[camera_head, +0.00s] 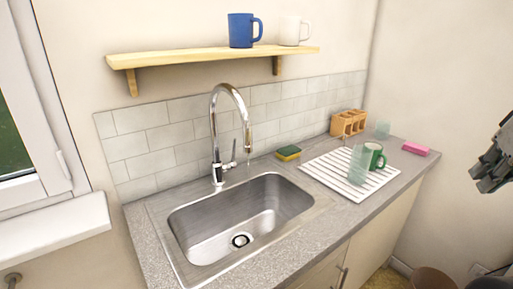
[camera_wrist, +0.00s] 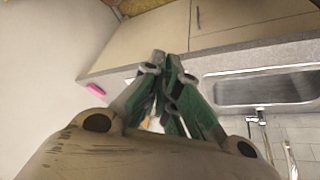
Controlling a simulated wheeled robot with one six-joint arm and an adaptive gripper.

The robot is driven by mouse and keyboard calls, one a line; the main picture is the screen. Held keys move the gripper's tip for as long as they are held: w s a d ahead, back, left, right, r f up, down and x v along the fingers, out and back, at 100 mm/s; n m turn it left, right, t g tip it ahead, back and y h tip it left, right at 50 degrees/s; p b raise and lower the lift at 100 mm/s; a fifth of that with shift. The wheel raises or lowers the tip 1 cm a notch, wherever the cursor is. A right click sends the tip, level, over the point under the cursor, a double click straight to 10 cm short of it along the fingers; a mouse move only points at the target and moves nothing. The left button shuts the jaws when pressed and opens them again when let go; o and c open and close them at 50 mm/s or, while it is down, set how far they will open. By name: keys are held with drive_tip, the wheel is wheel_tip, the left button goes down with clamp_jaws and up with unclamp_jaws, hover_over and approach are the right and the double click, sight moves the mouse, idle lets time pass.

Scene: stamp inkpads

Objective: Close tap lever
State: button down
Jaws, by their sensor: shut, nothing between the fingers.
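The chrome tap (camera_head: 215,140) stands behind the sink with a tall curved spout. Its small side lever (camera_head: 230,160) sticks out to the right of the tap's body and points up. A thin stream seems to fall below the spout, though it is too small to be sure. My gripper (camera_head: 492,170) is at the right edge of the head view, far from the tap, with part of it cut off. In the wrist view my gripper (camera_wrist: 165,65) is shut and empty. The tap (camera_wrist: 257,135) shows at the lower right there, and the lever cannot be made out.
The steel sink (camera_head: 180,245) is set in the grey counter. A striped drying mat (camera_head: 325,170) holds a green mug (camera_head: 377,156) and a glass (camera_head: 358,165). A shelf (camera_head: 190,57) with mugs hangs above. A window is left.

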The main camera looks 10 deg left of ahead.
drive_tip(key=w+a+f+n+t+y, duration=0.25)
drive_tip(key=w+a+n, duration=0.55)
drive_tip(key=w, duration=0.4)
drive_tip(key=w+a+f+n+t+y, duration=0.25)
drive_tip(key=w+a+n, duration=0.25)
drive_tip(key=w+a, duration=0.65)
drive_tip(key=n+t+y, duration=0.1)
drive_tip(key=n+y, duration=1)
drive_tip(key=n, duration=0.4)
approach(233, 154)
drive_tip(key=s+d+r, duration=0.2)
drive_tip(key=s+d, duration=0.3)
drive_tip(key=d, duration=0.1)
drive_tip(key=x, duration=1.4)
drive_tip(key=shift+r, duration=0.4)
drive_tip(key=shift+a, duration=0.1)
